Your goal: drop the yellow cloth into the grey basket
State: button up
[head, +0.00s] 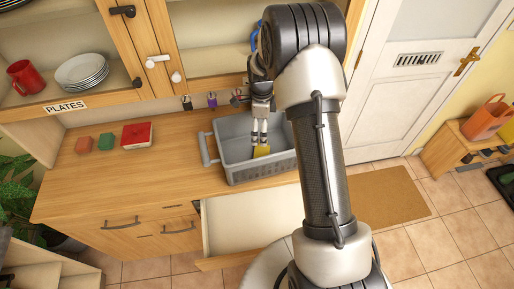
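The yellow cloth (262,152) shows as a small patch right at the tips of my gripper (259,142), inside the outline of the grey basket. My gripper points down into the basket, its two pale fingers close together with a narrow gap. I cannot tell whether they grip the cloth or only touch it, nor whether the cloth rests on the basket floor. The grey basket (262,174) stands on the wooden counter, its open top facing up. My arm hides its right part.
An open drawer (248,221) juts out below the basket. The counter left of the basket is clear.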

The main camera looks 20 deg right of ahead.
notch_tip(320, 180, up, 12)
dwell(0.7)
jog(key=shift+s, duration=0.1)
dwell(0.3)
